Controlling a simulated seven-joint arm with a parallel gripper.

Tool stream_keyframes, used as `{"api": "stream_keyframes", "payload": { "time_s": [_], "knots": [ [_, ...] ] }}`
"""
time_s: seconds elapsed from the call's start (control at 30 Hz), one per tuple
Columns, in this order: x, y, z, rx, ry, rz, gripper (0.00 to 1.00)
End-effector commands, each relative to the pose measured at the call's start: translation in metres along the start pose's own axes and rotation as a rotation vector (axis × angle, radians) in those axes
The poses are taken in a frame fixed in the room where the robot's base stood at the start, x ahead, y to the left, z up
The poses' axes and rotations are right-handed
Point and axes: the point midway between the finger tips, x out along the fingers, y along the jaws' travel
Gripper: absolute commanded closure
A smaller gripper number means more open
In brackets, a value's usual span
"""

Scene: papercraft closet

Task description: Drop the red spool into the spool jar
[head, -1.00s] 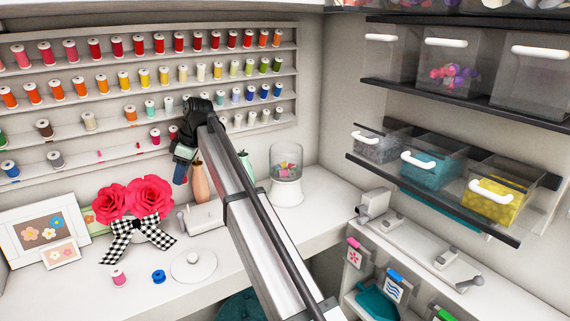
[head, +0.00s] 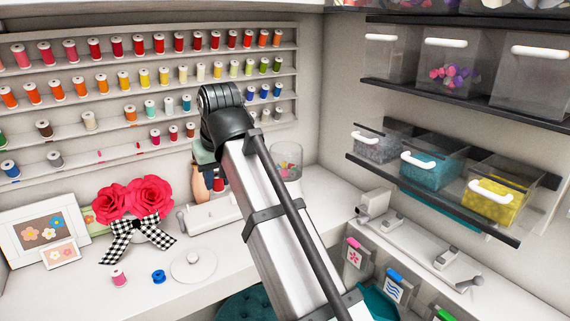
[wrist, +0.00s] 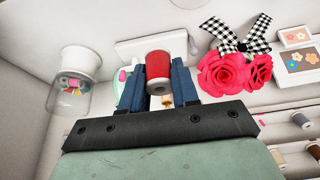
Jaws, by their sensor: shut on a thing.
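My gripper (wrist: 157,85) is shut on the red spool (wrist: 158,68), which sits between its two blue fingers in the wrist view. In the head view the red spool (head: 218,184) shows below my wrist, in front of an orange vase (head: 199,187).
A white sewing-machine-like bar (head: 208,217) lies on the counter below the spool. Pink roses (head: 130,197) with a checked bow stand left. A white knobbed disc (head: 194,266), a blue spool (head: 158,276) and a pink spool (head: 118,278) lie in front. Spool racks line the wall.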

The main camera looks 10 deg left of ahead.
Motion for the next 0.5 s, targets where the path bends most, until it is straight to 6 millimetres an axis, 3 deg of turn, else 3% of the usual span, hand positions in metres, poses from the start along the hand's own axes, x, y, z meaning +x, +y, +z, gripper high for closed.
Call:
{"api": "stream_keyframes", "payload": {
  "time_s": [0.03, 0.2, 0.5],
  "knots": [
    [-0.01, 0.004, 0.013, 0.024, 0.004, 0.01, 0.99],
    [-0.036, 0.032, 0.03, 0.11, 0.008, 0.041, 0.99],
    [-0.029, 0.108, -0.004, 0.174, -0.001, 0.068, 0.99]
  ]
}}
